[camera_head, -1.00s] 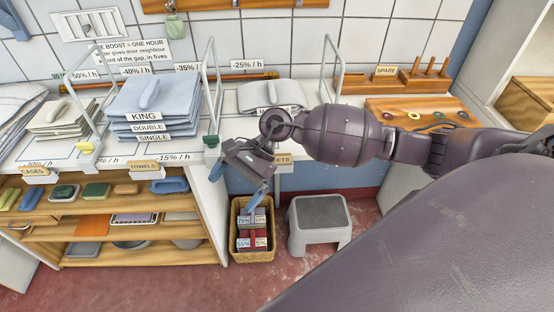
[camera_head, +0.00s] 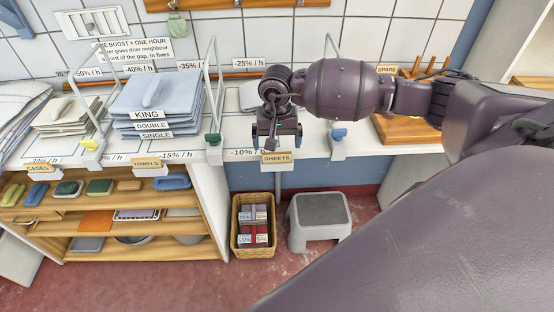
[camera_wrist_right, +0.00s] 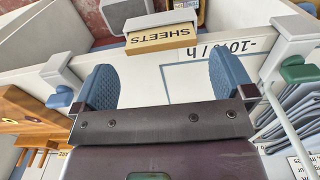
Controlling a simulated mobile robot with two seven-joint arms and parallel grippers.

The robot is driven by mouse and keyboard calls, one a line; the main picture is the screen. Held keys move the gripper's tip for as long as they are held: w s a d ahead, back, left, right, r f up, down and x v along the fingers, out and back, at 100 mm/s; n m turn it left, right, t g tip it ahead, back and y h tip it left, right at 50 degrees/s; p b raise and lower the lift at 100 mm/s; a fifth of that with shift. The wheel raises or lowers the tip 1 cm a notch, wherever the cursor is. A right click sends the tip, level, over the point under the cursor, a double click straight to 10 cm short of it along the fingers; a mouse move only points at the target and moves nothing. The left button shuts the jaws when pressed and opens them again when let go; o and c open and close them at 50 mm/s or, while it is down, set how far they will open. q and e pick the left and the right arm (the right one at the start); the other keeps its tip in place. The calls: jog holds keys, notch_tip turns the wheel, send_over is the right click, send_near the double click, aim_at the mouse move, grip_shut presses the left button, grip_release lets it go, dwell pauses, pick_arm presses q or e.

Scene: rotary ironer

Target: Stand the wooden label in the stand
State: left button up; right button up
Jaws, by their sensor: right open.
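The wooden label marked SHEETS (camera_head: 277,158) is at the counter's front edge, above a thin post. In the right wrist view it (camera_wrist_right: 160,38) appears upside down, with a pale strip along its edge. I cannot tell how it is seated there. Similar labels marked TOWELS (camera_head: 147,164) and CASES (camera_head: 38,168) are along the counter edge to the left. My right gripper (camera_head: 277,138) is open and empty just behind the SHEETS label, also seen in the right wrist view (camera_wrist_right: 162,82). The label is beyond its fingertips, not between them. My left gripper is out of view.
A wire frame with a green clip (camera_head: 213,139) stands left of my right gripper, and a blue clip (camera_head: 338,133) is to its right. Folded linen (camera_head: 155,100) is stacked at left. A basket (camera_head: 240,246) and grey step stool (camera_head: 320,220) are on the floor below.

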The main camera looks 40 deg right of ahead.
aim_at(277, 153)
jog(key=shift+s+a+f+p, duration=0.1)
jog(key=shift+f+p, duration=0.25)
jog(key=shift+f, duration=2.3)
jog(key=shift+c, duration=0.5)
jog(key=c, duration=0.6)
jog(key=shift+r, duration=0.15)
